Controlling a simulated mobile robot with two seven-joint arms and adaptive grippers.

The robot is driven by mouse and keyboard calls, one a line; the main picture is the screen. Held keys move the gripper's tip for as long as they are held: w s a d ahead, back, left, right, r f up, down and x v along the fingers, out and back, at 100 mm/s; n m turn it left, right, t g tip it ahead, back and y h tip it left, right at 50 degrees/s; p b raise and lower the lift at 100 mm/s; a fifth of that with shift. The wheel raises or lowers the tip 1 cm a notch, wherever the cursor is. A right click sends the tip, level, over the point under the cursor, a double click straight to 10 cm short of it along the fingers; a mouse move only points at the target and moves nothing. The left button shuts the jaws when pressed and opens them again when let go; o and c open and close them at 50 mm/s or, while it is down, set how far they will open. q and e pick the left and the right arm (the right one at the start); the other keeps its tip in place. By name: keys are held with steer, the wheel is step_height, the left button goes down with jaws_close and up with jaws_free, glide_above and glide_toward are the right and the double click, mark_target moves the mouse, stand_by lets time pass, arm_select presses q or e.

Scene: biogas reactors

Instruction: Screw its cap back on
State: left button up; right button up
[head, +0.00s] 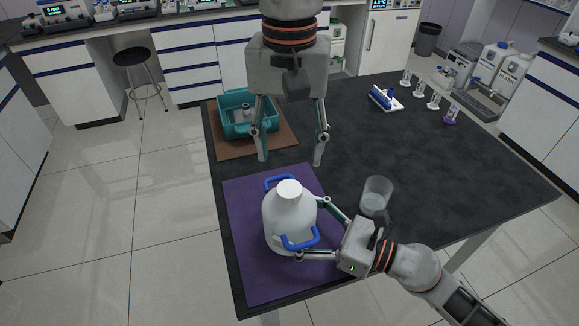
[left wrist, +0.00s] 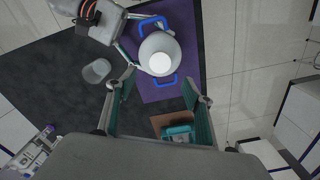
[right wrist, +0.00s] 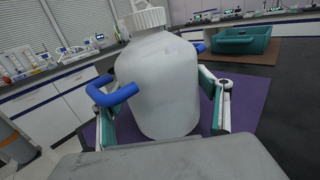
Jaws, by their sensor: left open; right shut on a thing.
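A white jug (head: 285,222) with two blue handles stands upright on the purple mat (head: 246,270). A white ribbed cap (right wrist: 144,18) sits on its neck; it also shows from above in the left wrist view (left wrist: 160,63). I cannot tell how tightly it is screwed. My right gripper (head: 305,228) is shut on the jug's body from the right, one finger on each side, close to a blue handle (right wrist: 112,91). My left gripper (head: 290,162) is open and empty, pointing down, above and beyond the jug, apart from the cap.
A clear beaker (head: 375,195) stands right of the jug, near my right gripper. A teal tub (head: 262,128) with a small grey item inside sits on a brown mat (head: 228,150) at the back left. The table's middle is clear.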

arm_select(q)
step_height(320, 180, up, 4)
steer(key=shift+f, duration=0.25)
arm_select(e)
steer(key=o, duration=2.3)
steer(key=shift+d, duration=0.1)
steer(key=v, duration=1.2)
